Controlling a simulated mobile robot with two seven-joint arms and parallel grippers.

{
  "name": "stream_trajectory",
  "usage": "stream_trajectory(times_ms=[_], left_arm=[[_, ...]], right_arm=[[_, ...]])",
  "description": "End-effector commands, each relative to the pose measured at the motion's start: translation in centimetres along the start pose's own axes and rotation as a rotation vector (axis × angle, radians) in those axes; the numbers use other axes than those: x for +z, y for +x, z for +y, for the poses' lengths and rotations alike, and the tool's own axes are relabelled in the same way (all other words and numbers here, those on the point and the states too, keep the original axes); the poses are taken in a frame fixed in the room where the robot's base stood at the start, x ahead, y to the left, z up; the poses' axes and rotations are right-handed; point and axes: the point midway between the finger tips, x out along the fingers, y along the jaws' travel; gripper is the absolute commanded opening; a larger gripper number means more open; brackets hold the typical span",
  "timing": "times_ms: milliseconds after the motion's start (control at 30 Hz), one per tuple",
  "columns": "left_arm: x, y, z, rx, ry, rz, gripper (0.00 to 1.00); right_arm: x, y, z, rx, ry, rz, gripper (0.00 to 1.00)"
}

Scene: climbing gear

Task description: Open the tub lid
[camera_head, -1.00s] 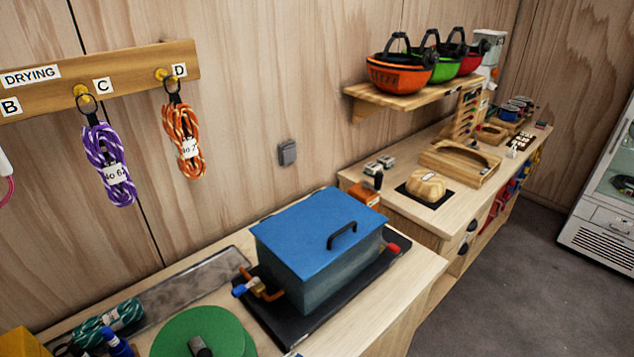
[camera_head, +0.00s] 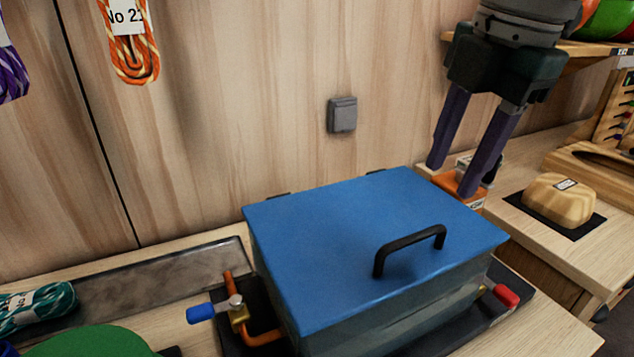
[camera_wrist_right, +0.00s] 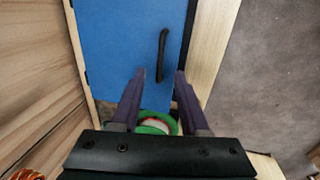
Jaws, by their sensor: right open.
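The tub (camera_head: 400,318) stands on the bench with its blue lid (camera_head: 340,235) lying flat and closed on top. A black bar handle (camera_head: 410,247) stands up near the lid's right front edge, and hinges show along the wall side. In the right wrist view the lid (camera_wrist_right: 130,50) and handle (camera_wrist_right: 162,55) lie beyond the open fingers (camera_wrist_right: 157,85). My left gripper is not in view.
A valve with a blue lever (camera_head: 202,313) sticks out at the tub's left, and a red knob (camera_head: 507,295) at its right. An orange box (camera_head: 455,184) and a wooden hold (camera_head: 562,198) are on the right bench. A shelf with helmets (camera_head: 605,20) is upper right.

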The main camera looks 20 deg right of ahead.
Motion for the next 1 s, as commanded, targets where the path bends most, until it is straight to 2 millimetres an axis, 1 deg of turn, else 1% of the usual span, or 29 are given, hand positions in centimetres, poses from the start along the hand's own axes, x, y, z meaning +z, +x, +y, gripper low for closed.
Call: stream_trajectory(times_ms=[300,400,500,633,867,1000], left_arm=[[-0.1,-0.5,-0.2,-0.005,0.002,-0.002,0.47],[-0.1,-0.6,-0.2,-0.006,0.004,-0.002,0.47],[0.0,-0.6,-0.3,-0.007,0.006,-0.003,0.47],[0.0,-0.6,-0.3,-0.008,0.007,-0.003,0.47],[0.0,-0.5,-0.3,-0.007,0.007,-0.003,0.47],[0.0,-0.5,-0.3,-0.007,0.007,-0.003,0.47]], right_arm=[[-0.1,5.8,-0.1,-0.003,0.0,0.001,0.45],[-0.1,7.3,0.0,-0.001,0.001,0.001,0.45],[-0.1,8.3,0.0,0.0,0.0,0.0,0.45],[-0.1,8.8,0.0,0.001,-0.001,0.0,0.45],[-0.1,8.9,0.0,0.002,-0.001,0.0,0.43],[-0.1,8.9,0.0,0.002,-0.001,0.0,0.28]])
